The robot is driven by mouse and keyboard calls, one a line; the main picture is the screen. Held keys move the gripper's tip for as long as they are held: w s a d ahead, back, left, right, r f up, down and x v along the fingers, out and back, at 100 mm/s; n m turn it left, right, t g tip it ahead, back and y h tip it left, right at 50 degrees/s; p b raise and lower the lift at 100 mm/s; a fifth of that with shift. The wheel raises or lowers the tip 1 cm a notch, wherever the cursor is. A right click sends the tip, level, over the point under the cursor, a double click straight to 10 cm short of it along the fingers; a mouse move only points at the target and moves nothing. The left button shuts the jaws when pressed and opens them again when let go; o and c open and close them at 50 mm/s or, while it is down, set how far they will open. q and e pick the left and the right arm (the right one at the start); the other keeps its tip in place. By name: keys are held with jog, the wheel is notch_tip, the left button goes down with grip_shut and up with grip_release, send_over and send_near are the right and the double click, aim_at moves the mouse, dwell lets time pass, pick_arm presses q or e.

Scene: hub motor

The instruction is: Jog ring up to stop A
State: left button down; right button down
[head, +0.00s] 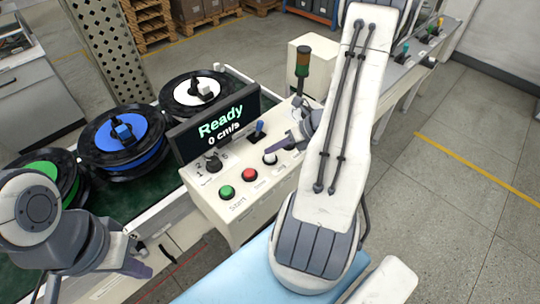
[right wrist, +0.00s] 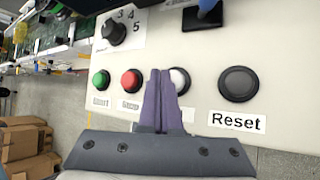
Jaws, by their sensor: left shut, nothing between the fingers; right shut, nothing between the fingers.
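Black rings with coloured hubs lie on the green conveyor: one white (head: 200,90), one blue (head: 124,135) and one green (head: 47,178). I cannot tell which place is stop A. The control panel's screen (head: 215,122) reads "Ready" and "0 cm/s". A white button (right wrist: 180,80) is partly hidden behind my right gripper (right wrist: 160,75), which is shut and empty, its tips between it and the red button (right wrist: 131,81). The white button also shows in the head view (head: 270,158). My left gripper (head: 142,268) is shut and empty at lower left, left of the panel.
The panel also has a green button (right wrist: 101,80), a grey button marked Reset (right wrist: 238,83), a numbered knob (right wrist: 115,32) and a blue lever (head: 257,129). A signal lamp (head: 302,62) stands behind. The floor at right is clear.

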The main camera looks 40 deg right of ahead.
jog(key=shift+f, duration=0.4)
